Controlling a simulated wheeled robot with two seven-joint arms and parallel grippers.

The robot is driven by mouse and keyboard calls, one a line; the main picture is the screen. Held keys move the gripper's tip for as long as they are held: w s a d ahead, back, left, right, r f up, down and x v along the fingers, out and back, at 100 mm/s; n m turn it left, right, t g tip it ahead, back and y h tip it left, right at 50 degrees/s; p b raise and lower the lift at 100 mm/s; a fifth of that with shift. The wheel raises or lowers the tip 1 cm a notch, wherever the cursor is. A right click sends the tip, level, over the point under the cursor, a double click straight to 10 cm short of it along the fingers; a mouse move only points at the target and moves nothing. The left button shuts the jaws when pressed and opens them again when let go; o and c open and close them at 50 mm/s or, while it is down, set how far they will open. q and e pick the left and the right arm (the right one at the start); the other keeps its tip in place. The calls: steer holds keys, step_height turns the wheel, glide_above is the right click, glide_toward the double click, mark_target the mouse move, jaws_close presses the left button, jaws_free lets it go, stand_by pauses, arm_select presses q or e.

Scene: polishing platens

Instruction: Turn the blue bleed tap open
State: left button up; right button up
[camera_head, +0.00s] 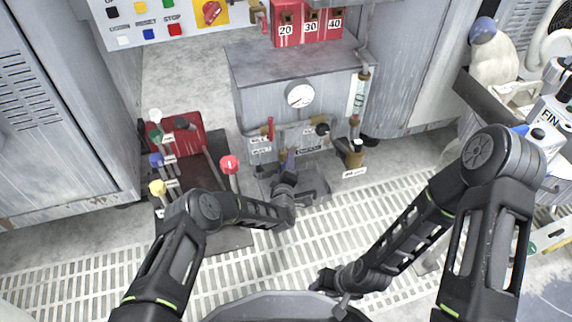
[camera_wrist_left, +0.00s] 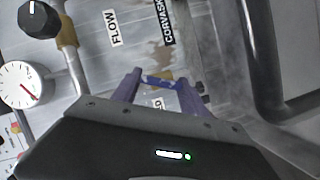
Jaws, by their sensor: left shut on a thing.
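The grey cabinet (camera_head: 262,97) stands in front of me with a round gauge and a low valve panel. The blue bleed tap (camera_wrist_left: 157,80) shows as a blue bar between the purple fingers of my left gripper (camera_wrist_left: 160,90) in the left wrist view. That gripper is shut on it, one finger on each side. In the head view my left gripper (camera_head: 289,166) is at the bottom of the panel, and its fingers and wrist hide most of the tap. My right gripper (camera_head: 322,281) is low in the middle, away from the cabinet; its finger opening is unclear.
A red lever (camera_head: 269,127) and a black knob (camera_head: 322,129) sit on the panel above my left gripper. A red-knobbed lever (camera_head: 229,164) and a tray of coloured knobs are left. The grated floor (camera_head: 335,222) is mostly clear.

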stand_by(0.4)
arm_select(q)
steer(key=o, duration=1.4)
steer(key=shift+s+r+p, duration=0.2)
steer(key=shift+s+p, duration=0.25)
steer(key=shift+s, duration=0.05)
steer(key=s+p, duration=0.1)
steer(key=s, duration=0.1)
steer(key=s+p, duration=0.1)
steer(key=s, duration=0.1)
steer(key=s+r+p, duration=0.1)
steer(key=s, duration=0.1)
steer(key=shift+s+a, duration=0.2)
steer(key=shift+s, duration=0.15)
steer(key=shift+f, duration=0.1)
